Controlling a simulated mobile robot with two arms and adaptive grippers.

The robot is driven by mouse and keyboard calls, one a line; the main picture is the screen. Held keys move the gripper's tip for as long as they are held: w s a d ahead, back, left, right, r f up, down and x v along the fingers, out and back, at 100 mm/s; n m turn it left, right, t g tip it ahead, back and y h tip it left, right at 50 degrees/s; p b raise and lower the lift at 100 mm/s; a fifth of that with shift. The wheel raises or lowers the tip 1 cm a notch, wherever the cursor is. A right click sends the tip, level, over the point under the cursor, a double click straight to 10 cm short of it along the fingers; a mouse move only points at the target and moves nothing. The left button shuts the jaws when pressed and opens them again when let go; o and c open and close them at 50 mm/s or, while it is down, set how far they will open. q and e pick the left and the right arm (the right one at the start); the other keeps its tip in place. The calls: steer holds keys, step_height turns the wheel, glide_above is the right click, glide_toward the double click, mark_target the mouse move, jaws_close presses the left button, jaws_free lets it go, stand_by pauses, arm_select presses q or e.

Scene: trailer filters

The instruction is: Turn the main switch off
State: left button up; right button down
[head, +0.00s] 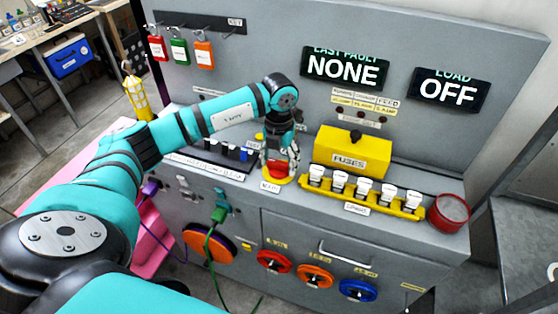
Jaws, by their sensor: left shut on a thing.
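The main switch (277,175) is a red knob on a yellow round base, on the ledge of the grey panel near the middle of the head view. A small label stands in front of it. My left gripper (291,160) reaches down from above and is shut on the switch's red knob. The fingers and wrist hide part of the knob, so its exact angle is hard to read. My right gripper is not in view.
A yellow fuses box (352,152) and a yellow rack (365,190) of white-topped fuses stand right of the switch. A red round container (449,212) is at the ledge's right end. A display (448,91) reads LOAD OFF; another (345,68) reads NONE.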

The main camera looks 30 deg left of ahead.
mark_target(279, 162)
arm_select(q)
steer(key=o, duration=1.2)
step_height(279, 162, up, 12)
steer(key=shift+r, duration=0.1)
